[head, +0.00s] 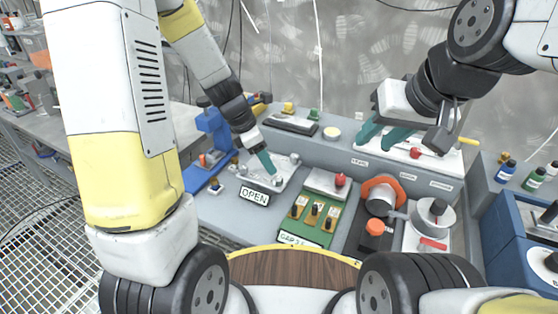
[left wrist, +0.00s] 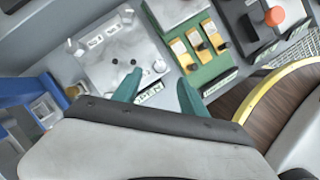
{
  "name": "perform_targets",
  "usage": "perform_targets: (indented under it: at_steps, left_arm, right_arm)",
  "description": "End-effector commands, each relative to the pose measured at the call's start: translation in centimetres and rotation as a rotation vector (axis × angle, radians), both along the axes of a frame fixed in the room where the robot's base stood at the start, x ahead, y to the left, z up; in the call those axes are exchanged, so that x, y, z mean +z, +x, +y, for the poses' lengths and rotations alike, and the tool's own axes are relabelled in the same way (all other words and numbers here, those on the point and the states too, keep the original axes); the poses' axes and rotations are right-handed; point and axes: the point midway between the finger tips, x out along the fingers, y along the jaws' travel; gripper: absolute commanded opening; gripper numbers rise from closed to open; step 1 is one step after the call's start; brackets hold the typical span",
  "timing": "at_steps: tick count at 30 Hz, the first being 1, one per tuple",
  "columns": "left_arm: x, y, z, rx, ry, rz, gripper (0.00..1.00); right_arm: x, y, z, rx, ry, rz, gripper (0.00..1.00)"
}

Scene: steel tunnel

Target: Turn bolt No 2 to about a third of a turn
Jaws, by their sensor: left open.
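A pale metal plate (head: 285,167) with small bolts lies on the grey bench behind the OPEN sign (head: 254,196). In the left wrist view, the plate (left wrist: 137,45) shows a round silver bolt head (left wrist: 160,66), two dark holes or studs and small white tags. My right gripper (head: 385,136) is open and empty over the back right of the bench.
A green panel (head: 314,220) with several yellow switches is right of the plate. A blue clamp-like device (head: 208,150) stands to the left. A red button (head: 340,180), an orange ring (head: 382,188) and a grey valve-like cylinder (head: 434,214) crowd the right. A wooden round surface (head: 292,268) is in front.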

Motion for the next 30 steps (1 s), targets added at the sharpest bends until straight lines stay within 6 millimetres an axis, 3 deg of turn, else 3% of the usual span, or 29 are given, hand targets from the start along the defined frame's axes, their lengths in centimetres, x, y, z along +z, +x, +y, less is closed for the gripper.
perform_targets:
  at_steps: [12, 25, 30]
  left_arm:
    - [-5.7, 0.8, -2.1, -0.001, 0.000, 0.005, 0.50]
    - [-6.8, 1.0, -2.6, -0.002, 0.000, -0.001, 0.50]
    - [-6.8, 1.0, -2.6, -0.003, 0.000, -0.001, 0.19]
  right_arm:
    - [0.0, 0.0, 0.0, 0.000, 0.000, 0.000, 0.36]
    - [0.0, 0.0, 0.0, 0.000, 0.000, 0.000, 0.36]
    - [0.0, 0.0, 0.0, 0.000, 0.000, 0.000, 0.36]
